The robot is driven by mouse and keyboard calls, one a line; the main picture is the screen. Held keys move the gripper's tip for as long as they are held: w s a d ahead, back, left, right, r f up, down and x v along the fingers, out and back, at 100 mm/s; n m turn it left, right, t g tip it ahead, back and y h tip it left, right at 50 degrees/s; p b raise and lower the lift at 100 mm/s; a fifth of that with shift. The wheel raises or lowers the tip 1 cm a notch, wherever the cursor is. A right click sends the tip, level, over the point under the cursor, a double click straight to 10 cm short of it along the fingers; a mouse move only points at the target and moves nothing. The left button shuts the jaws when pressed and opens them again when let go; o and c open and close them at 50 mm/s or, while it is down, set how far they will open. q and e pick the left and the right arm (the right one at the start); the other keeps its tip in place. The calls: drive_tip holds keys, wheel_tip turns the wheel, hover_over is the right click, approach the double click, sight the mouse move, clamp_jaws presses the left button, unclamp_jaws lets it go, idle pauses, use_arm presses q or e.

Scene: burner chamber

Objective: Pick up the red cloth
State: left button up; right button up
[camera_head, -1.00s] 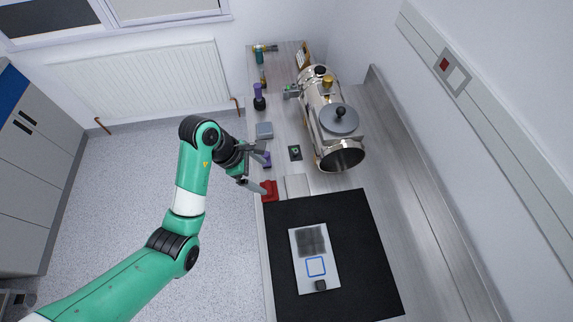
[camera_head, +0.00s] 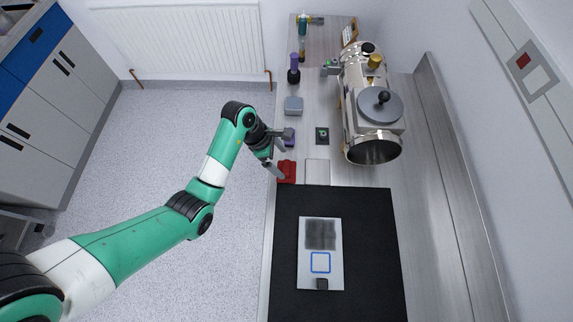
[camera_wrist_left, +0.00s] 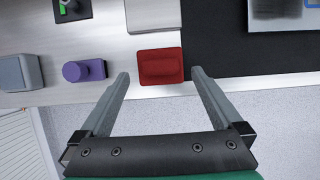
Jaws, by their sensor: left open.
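The red cloth (camera_head: 287,171) lies folded on the bench near its left edge, just beyond the corner of the black mat. In the left wrist view the red cloth (camera_wrist_left: 160,66) is a flat red block ahead of the jaws, between the lines of the two fingers. My left gripper (camera_head: 281,158) is open and empty beside the cloth; in the wrist view its fingertips (camera_wrist_left: 160,73) are spread to either side of the cloth's near edge. Contact cannot be told. My right gripper is not in view.
A black mat (camera_head: 284,240) with a white plate (camera_head: 335,270) lies in front. A purple object (camera_wrist_left: 84,71) and a grey box (camera_head: 293,105) stand near the bench edge. A light pad (camera_head: 317,172) is beside the cloth. A metal chamber (camera_head: 366,90) stands behind.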

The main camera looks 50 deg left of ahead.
sight(287, 167)
use_arm(q)
drive_tip(key=b+x, duration=0.1)
drive_tip(key=x, duration=0.4)
drive_tip(key=shift+f+b, duration=0.1)
drive_tip(key=shift+b, duration=0.3)
drive_tip(key=c, duration=1.3)
drive_tip(key=shift+r, duration=0.45)
wheel_tip(287, 167, up, 3)
drive_tip(key=shift+f+p, duration=0.25)
drive_tip(key=shift+p, duration=0.5)
drive_tip(key=shift+s+d+r+p, duration=0.9)
drive_tip(key=shift+s+r+p, duration=0.55)
drive_tip(key=shift+s, duration=0.7)
drive_tip(key=shift+s+d+r+p, duration=0.9)
drive_tip(key=shift+s+r+p, duration=0.3)
drive_tip(key=shift+s+r, duration=0.8)
drive_tip(key=shift+s+d+r+p, duration=0.85)
drive_tip(key=shift+s+r+p, duration=0.5)
drive_tip(key=shift+s, duration=1)
